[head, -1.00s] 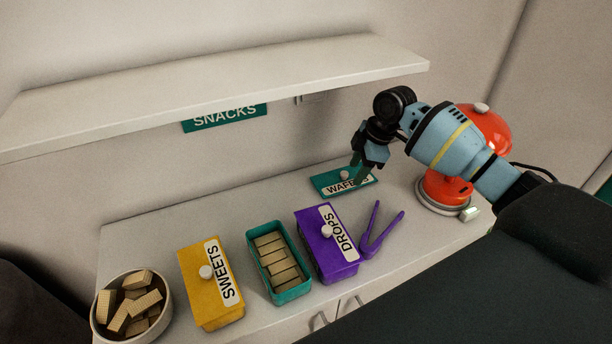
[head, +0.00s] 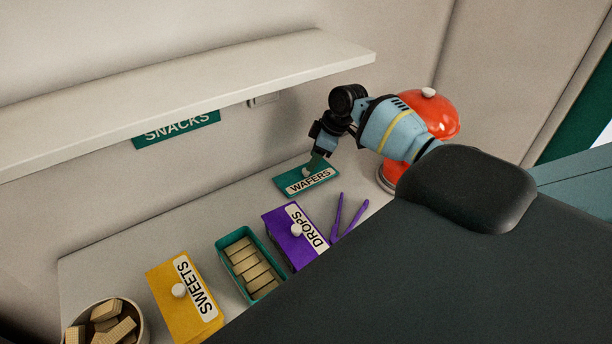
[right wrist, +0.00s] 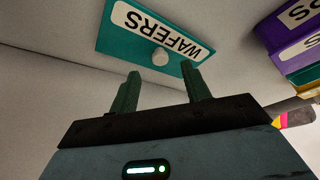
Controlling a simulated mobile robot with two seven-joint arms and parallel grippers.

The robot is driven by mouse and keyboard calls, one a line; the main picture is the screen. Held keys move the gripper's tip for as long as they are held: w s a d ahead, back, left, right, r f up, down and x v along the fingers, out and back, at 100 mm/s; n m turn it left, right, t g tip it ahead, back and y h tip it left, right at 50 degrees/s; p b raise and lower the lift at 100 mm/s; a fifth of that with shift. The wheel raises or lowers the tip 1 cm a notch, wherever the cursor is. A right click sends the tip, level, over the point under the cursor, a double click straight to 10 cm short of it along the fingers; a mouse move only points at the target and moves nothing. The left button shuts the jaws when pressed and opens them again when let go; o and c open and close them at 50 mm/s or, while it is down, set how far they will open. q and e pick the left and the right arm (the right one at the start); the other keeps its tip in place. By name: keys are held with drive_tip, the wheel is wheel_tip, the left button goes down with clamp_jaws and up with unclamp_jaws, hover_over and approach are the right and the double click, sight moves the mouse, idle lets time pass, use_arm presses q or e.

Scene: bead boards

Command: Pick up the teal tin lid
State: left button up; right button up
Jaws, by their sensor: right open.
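The teal tin lid (head: 291,184), labelled WAFERS and with a pale round knob, lies flat on the counter near the back wall. In the right wrist view the lid (right wrist: 117,43) and its knob (right wrist: 160,56) lie just beyond my fingertips. My right gripper (head: 316,163) is at the lid, its fingers partly in front of the knob. In the right wrist view the gripper (right wrist: 160,80) is open and empty, its two fingers apart with the knob between their lines but ahead of the tips. My left gripper is not in view.
An open teal tin of wafers (head: 228,241) stands between the yellow SWEETS tin (head: 163,283) and the purple DROPS tin (head: 277,226). Purple tongs (head: 338,212) and a red machine (head: 437,113) are right. A wafer bowl (head: 143,322) is front left; a shelf (head: 200,85) overhangs.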

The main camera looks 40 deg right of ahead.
sight(306, 174)
drive_tip(key=x, duration=0.5)
drive_tip(key=shift+r, duration=0.1)
drive_tip(key=shift+c, duration=0.4)
clamp_jaws()
